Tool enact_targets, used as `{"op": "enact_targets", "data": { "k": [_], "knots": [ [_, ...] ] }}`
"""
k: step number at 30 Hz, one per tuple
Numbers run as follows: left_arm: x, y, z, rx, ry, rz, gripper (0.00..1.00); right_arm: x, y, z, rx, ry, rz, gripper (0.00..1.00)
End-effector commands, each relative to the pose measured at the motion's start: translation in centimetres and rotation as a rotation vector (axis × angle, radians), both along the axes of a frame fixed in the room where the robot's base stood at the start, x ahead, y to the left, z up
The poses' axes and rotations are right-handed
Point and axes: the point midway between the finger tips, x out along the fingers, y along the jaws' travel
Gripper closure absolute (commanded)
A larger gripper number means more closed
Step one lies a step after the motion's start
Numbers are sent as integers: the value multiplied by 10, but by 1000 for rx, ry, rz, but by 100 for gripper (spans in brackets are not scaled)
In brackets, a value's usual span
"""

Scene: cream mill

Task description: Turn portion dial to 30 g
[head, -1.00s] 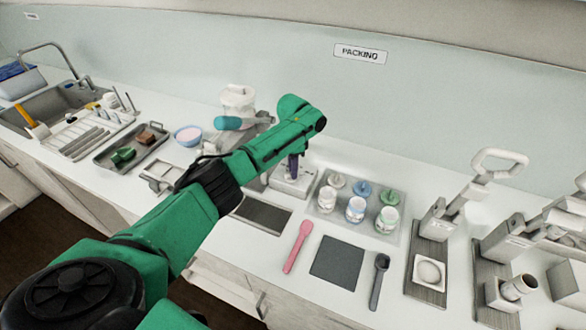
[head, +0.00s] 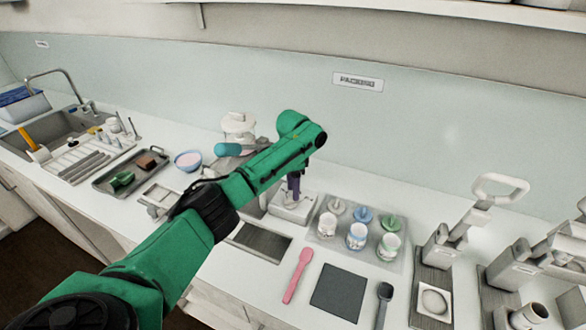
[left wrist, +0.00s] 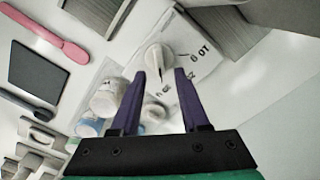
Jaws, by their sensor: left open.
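The portion dial is a white round knob (left wrist: 158,57) with a dark pointer line, on a white box face printed with dark numbers in the left wrist view. That white box (head: 291,208) stands on the counter in the head view, where my arm partly hides it. My left gripper (head: 294,186) points down above it. In the left wrist view its purple fingers (left wrist: 160,73) are spread, with the knob between and just beyond their tips; no contact is clear. The number at the pointer is too unclear to read. My right gripper is in neither view.
A tray with several cups and lids (head: 357,237) stands close to the right of the box. A pink spatula (head: 298,275), a dark mat (head: 338,292) and a dark scoop (head: 383,303) lie in front. A bowl (head: 188,160) and a sink (head: 62,122) are left.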

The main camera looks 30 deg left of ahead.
Motion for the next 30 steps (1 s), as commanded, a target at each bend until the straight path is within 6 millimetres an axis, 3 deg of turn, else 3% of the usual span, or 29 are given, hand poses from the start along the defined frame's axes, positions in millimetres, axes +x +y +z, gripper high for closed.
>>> {"op": "enact_targets", "data": {
  "k": [12,15,30],
  "knots": [
    [1,0,96,0,-5,-1,55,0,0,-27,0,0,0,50],
    [1,0,111,0,-4,0,55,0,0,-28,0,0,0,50],
    [0,0,116,1,-1,0,55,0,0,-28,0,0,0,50]
  ]
}}
